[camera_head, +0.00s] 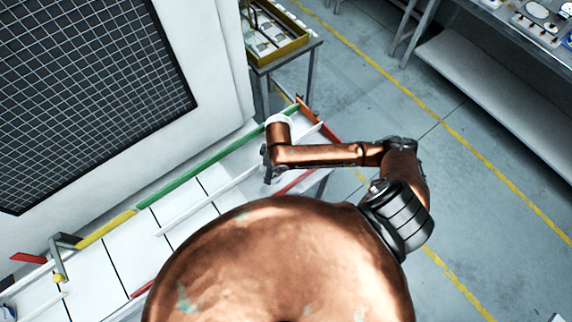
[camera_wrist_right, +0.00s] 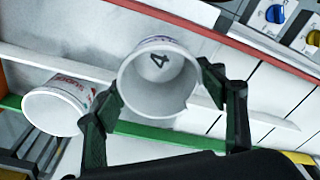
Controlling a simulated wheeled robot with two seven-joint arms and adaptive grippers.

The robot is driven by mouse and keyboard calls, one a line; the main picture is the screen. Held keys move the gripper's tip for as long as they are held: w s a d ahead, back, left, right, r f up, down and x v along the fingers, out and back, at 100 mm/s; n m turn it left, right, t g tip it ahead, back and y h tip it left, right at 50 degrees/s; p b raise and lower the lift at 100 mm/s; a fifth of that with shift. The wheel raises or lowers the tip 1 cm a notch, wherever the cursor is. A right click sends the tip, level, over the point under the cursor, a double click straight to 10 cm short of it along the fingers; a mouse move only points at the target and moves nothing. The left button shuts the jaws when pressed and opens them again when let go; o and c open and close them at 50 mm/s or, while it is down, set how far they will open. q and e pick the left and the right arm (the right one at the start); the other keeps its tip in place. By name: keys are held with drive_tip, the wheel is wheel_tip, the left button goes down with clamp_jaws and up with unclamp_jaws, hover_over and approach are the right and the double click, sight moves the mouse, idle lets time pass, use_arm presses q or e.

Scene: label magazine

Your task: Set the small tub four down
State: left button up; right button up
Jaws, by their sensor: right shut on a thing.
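The small tub four (camera_wrist_right: 150,98) is a white round tub with a dark 4 on its inner bottom, and its open mouth faces the right wrist camera. My right gripper (camera_wrist_right: 160,80) is shut on it, with one dark finger on each side of its wall. It is over the white lane surface; I cannot tell whether it touches down. In the head view my right arm reaches left over the far end of the lanes, and its fingers are not clear there. My left gripper is not in view.
Another white tub with red lettering (camera_wrist_right: 55,108) lies left of the held tub. A green rail (camera_head: 190,171) and a white divider (camera_head: 210,200) run along the lanes. A yellow-rimmed tray (camera_head: 280,50) stands on a table behind.

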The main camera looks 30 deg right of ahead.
drive_tip(key=shift+w+d+f+p, duration=0.25)
drive_tip(key=shift+w+d+f, duration=0.3)
drive_tip(key=shift+d+f, duration=1.15)
drive_tip(key=shift+w+d+f+p, duration=0.25)
drive_tip(key=shift+w+d+f, duration=0.3)
drive_tip(key=shift+d+f, duration=1.05)
drive_tip(key=shift+w+d+f+p, duration=0.25)
drive_tip(key=shift+w+d+f, duration=0.3)
drive_tip(key=shift+d+f, duration=1.15)
drive_tip(key=shift+a+f, duration=0.55)
drive_tip(key=o, duration=0.3)
drive_tip(key=shift+f, duration=0.1)
drive_tip(key=o, duration=0.5)
